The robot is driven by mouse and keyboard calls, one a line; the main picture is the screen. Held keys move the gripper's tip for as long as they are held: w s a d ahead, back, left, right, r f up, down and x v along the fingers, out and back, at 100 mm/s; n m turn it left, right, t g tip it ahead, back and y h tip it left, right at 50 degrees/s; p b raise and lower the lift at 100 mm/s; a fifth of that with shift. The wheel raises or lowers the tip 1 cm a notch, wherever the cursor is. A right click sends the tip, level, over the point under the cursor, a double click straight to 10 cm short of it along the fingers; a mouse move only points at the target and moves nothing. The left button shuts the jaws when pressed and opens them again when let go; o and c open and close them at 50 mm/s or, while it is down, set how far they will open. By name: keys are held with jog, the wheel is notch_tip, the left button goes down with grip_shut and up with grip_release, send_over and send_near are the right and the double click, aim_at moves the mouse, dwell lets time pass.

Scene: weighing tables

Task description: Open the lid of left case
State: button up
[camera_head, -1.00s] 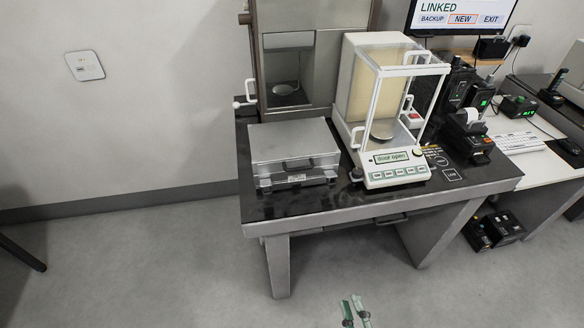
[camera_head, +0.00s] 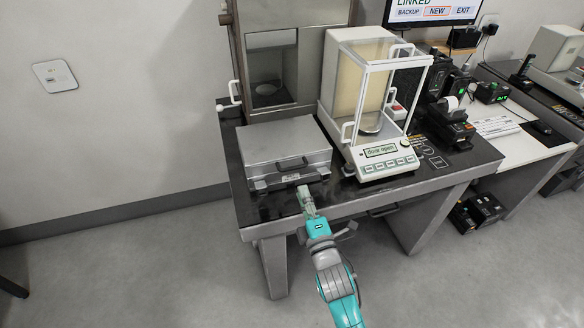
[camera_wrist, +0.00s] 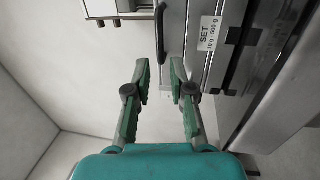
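The left case (camera_head: 285,143) is a closed grey metal box on the left part of the dark table. Its lid is down, and a dark handle (camera_head: 291,163) sits on its front. In the wrist view, the case front shows turned sideways, with a white label (camera_wrist: 208,36) reading "SET", and the dark handle (camera_wrist: 161,34) lies beyond the fingertips. My gripper (camera_head: 305,190) is just in front of the case, near its lower front edge. In the wrist view my gripper (camera_wrist: 158,66) has its two green fingers apart, with nothing between them.
A balance (camera_head: 381,174) reading "door open" stands right of the case. A grey cabinet with a glass window (camera_head: 272,62) stands behind it. The table's front edge (camera_head: 340,208) lies below my gripper.

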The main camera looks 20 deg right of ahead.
aim_at(294, 167)
jog(key=w, duration=0.3)
jog(key=w+r, duration=0.1)
jog(key=w, duration=0.5)
jog(key=shift+w+r, duration=0.3)
jog(key=shift+r, duration=0.05)
grip_shut()
